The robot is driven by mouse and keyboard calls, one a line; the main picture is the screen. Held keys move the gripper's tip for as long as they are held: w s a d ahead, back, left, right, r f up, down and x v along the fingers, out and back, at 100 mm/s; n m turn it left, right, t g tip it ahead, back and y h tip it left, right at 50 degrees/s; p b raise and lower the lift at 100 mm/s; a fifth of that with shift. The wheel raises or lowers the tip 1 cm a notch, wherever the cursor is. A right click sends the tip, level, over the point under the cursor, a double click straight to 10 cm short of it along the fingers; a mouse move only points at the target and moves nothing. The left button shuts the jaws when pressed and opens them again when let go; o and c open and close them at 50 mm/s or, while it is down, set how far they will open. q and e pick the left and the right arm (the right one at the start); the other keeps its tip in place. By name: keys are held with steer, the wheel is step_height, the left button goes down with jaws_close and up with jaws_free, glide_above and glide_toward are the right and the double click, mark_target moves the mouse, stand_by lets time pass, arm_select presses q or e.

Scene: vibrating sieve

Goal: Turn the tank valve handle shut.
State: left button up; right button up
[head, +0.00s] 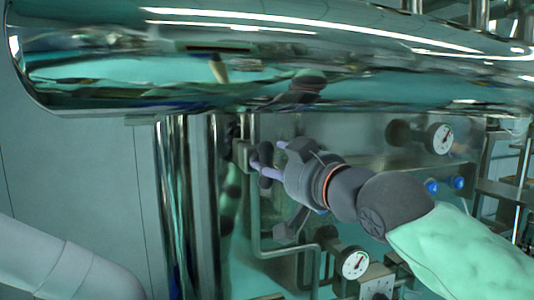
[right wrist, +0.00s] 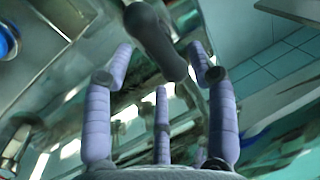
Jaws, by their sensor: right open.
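A dark grey, rounded valve handle (right wrist: 155,38) shows in the right wrist view, reaching down from the top between my spread purple fingers. In the head view a small dark end (head: 265,153), which seems to be the same handle, is at the fingertips, partly hidden by them. My right gripper (head: 268,160) reaches in from the right, below the tank, and is open around the handle. The fingers also show in the right wrist view (right wrist: 160,75); whether any touches the handle is unclear. My left gripper is out of view.
The shiny horizontal tank (head: 350,65) spans the top, close above my right gripper. Vertical steel pipes (head: 175,200) stand left of it. Gauges (head: 441,138) (head: 354,263) and blue knobs (head: 432,187) are on the right. A bent pipe (head: 254,225) runs below the gripper.

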mark_target(268, 188)
steer(key=shift+p+x, duration=0.5)
steer(key=shift+x, duration=1.45)
jaws_close()
